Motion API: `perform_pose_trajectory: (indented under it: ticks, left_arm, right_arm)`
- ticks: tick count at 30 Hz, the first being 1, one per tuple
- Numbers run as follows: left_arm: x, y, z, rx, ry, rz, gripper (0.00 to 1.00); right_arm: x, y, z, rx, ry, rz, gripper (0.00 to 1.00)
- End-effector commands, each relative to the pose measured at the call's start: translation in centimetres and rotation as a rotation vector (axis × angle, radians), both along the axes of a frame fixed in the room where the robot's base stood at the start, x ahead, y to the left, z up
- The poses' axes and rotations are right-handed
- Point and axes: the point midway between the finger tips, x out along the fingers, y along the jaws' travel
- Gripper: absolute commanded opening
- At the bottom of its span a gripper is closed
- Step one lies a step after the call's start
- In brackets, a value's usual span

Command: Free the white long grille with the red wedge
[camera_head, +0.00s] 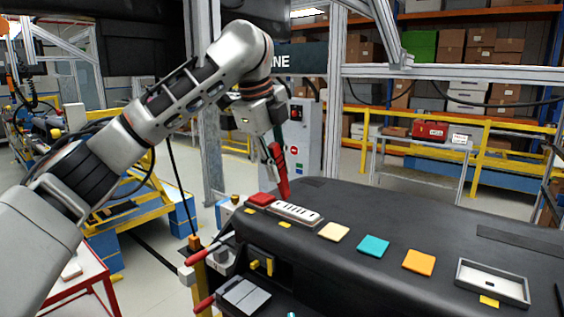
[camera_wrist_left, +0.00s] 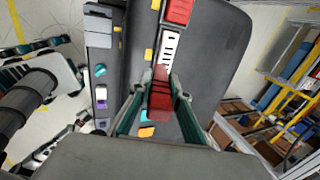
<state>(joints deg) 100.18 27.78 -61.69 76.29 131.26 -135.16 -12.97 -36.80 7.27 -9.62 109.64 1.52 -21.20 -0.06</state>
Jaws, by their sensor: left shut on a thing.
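The white long grille (camera_head: 296,213) lies on top of the black dashboard (camera_head: 340,207), with dark slots along it. It also shows in the left wrist view (camera_wrist_left: 170,48), just beyond the fingertips. My left gripper (camera_head: 276,155) is shut on the red wedge (camera_head: 281,178), which points down. In the left wrist view the gripper (camera_wrist_left: 161,84) has the wedge (camera_wrist_left: 160,99) between its two fingers. The wedge's lower end is close to the grille; I cannot tell whether they touch. My right gripper is not in view.
A red tile (camera_head: 261,199) sits at the grille's left end. Cream (camera_head: 333,231), teal (camera_head: 373,246) and orange (camera_head: 419,262) tiles lie to its right. A white framed panel (camera_head: 492,282) is farther right. Small yellow tabs (camera_head: 285,225) line the near edge. The dashboard's far side is mostly clear.

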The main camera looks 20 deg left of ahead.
Motion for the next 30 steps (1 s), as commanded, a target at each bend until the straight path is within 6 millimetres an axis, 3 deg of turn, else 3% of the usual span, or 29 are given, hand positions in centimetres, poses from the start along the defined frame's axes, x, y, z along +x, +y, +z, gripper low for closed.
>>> perform_pose_trajectory:
  ticks: [6, 18, 30]
  left_arm:
    - [0.0, 0.0, -1.7, -0.001, 0.002, 0.002, 0.00]
    - [0.0, 0.0, -5.3, -0.002, 0.002, 0.001, 0.00]
    - [0.0, 0.1, -5.9, -0.001, 0.000, 0.003, 0.00]
  right_arm:
    - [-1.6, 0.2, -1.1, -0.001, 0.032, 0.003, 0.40]
    - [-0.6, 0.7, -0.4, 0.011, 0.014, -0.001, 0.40]
    - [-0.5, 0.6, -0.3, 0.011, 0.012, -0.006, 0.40]
